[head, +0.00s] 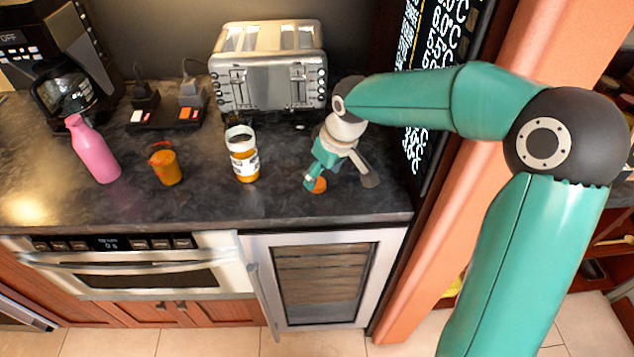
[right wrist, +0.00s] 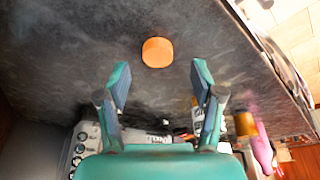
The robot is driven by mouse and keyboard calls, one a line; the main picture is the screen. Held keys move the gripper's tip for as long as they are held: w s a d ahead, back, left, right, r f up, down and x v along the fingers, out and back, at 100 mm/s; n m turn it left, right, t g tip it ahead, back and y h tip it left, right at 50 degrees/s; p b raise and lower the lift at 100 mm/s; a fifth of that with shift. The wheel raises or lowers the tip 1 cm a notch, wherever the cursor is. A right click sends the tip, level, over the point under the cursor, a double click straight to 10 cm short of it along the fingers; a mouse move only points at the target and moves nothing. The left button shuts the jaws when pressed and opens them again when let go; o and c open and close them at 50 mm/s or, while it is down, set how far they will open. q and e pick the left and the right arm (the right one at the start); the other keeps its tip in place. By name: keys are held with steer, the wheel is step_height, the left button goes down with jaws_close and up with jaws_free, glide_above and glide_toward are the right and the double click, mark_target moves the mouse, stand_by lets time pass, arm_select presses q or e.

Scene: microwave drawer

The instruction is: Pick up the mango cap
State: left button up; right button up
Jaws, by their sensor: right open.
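The mango cap looks like a small round orange disc (head: 319,185) lying on the dark countertop near its front edge. It also shows in the right wrist view as an orange cap (right wrist: 157,52), just beyond the fingertips and roughly centred between them. My right gripper (head: 339,182) is open and empty, reaching down over the counter at the cap. In the head view one finger partly overlaps the cap. The open fingers also show in the right wrist view (right wrist: 162,80), with nothing between them. My left gripper is not in view.
A silver toaster (head: 268,75) stands behind. A labelled jar (head: 243,157), an orange container (head: 165,166) and a pink bottle (head: 93,150) stand to the left.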

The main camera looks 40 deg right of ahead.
mark_target(318, 182)
steer(key=x, duration=0.4)
steer(key=shift+w+d+p, duration=0.1)
steer(key=shift+w+p, duration=0.1)
steer(key=shift+p, duration=0.1)
steer(key=shift+r, duration=0.1)
steer(key=c, duration=0.8)
